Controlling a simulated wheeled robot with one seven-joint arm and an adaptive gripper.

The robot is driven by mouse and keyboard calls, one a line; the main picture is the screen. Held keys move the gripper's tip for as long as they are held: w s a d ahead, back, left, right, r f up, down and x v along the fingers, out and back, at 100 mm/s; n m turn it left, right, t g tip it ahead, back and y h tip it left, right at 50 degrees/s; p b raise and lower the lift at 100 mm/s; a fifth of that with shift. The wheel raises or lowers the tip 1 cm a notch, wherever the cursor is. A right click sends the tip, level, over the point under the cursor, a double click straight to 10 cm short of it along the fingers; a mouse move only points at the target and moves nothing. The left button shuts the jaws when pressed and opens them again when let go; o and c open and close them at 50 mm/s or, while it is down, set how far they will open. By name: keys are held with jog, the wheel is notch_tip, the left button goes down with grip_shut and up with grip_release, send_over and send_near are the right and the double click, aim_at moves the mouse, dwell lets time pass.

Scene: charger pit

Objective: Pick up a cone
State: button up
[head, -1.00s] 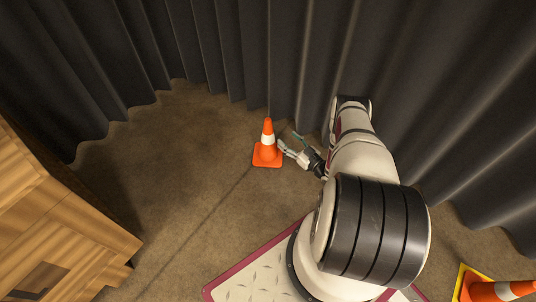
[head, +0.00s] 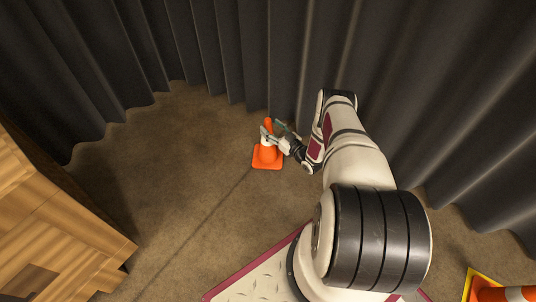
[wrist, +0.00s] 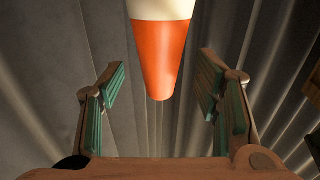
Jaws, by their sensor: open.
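An orange cone (head: 267,159) with a white band and a square orange base stands upright on the floor near the curtain, in the middle of the head view. My gripper (head: 270,132) is open at the cone's upper part, its fingers coming in from the right. In the wrist view, the cone's orange tip and white band (wrist: 161,48) show at the top, between my open gripper's (wrist: 161,100) two green-padded fingers. There is clear space on each side of the tip there. I cannot tell whether a finger touches the cone.
A dark pleated curtain (head: 215,50) runs close behind the cone and arm. A wooden cabinet (head: 60,225) stands at the left. A second orange cone (head: 490,290) and a yellow-edged item (head: 478,277) are at the lower right. Brown floor left of the cone is clear.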

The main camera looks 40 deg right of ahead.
jog(key=shift+w+a+b, duration=0.1)
jog(key=shift+w+b, duration=0.35)
jog(key=shift+w, duration=1)
grip_shut()
jog(key=shift+r, duration=0.1)
